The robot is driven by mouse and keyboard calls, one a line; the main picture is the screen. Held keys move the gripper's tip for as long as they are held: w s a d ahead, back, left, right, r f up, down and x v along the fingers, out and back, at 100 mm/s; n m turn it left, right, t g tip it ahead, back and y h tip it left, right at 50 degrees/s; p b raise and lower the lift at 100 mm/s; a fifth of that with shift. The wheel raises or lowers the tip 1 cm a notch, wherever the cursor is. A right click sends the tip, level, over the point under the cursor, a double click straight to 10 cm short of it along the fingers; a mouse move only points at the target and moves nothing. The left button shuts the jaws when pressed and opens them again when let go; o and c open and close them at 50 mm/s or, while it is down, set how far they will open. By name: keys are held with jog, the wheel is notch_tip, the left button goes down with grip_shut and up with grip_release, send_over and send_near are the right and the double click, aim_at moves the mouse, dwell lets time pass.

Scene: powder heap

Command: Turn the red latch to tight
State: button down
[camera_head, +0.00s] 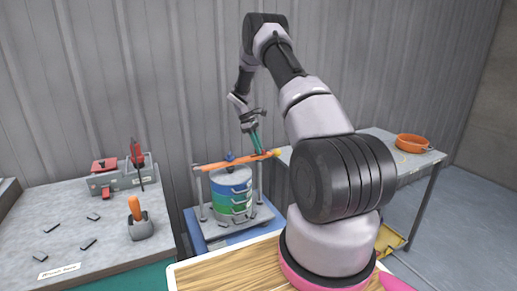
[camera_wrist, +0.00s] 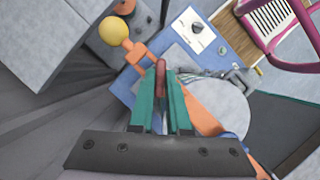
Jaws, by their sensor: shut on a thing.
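The red latch (camera_wrist: 161,68) shows in the wrist view as a small dark-red piece between the teal fingertips of my gripper (camera_wrist: 161,76). My gripper is shut on it, and the fingers hide its lower part. In the head view my gripper (camera_head: 257,147) reaches down to the right end of an orange bar (camera_head: 228,161), near its yellow ball (camera_head: 276,153). The latch cannot be made out there. The bar lies across the top of a stack of coloured sieves (camera_head: 231,192). I cannot tell how far the latch is turned.
The sieve stack stands between posts on a blue base (camera_head: 203,231). The left bench (camera_head: 110,230) holds a grey toolbox (camera_head: 119,179), an orange-handled tool in a holder (camera_head: 138,222) and several small dark pieces. An orange pan (camera_head: 412,143) sits on the right table.

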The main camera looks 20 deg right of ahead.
jog(key=m+g+y, duration=0.1)
jog(key=m, duration=0.3)
jog(key=shift+w+d+m, duration=0.1)
jog(key=shift+m, duration=0.2)
jog(key=shift+m+y, duration=0.9)
jog(key=shift+m, duration=0.7)
jog(key=c, duration=0.9)
grip_release()
jog(key=shift+d, duration=0.1)
jog(key=v, duration=1)
jog(key=shift+w+r, duration=0.25)
jog(key=shift+r, duration=0.1)
